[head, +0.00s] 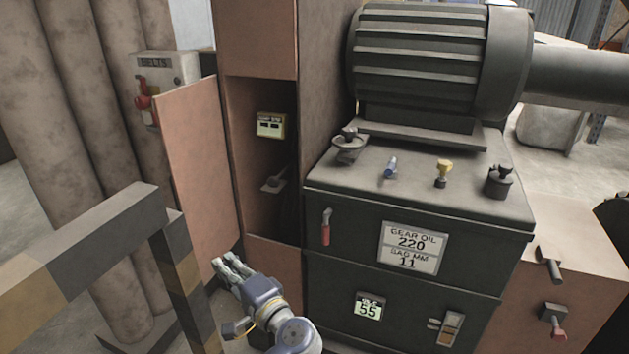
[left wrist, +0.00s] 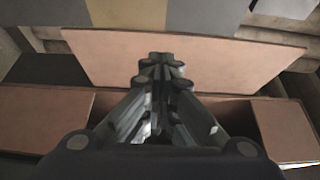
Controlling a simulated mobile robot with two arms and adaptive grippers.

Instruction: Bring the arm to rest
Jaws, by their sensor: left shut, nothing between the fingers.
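My left gripper (head: 232,268) is in the lower middle of the head view, in front of the pinkish cabinet and below its open door (head: 198,175). Its fingers are together with nothing between them. In the left wrist view the shut fingers (left wrist: 162,62) point toward the pinkish door panel (left wrist: 195,62), and I cannot tell the gap to it. My right gripper is in neither view.
A striped guard rail (head: 85,235) stands close on the left. The open cabinet holds a small yellow-labelled box (head: 271,125). A dark machine cabinet (head: 345,275) with a large ribbed motor (head: 425,65) on top fills the right. A BELTS box (head: 165,72) with a red handle is behind the door.

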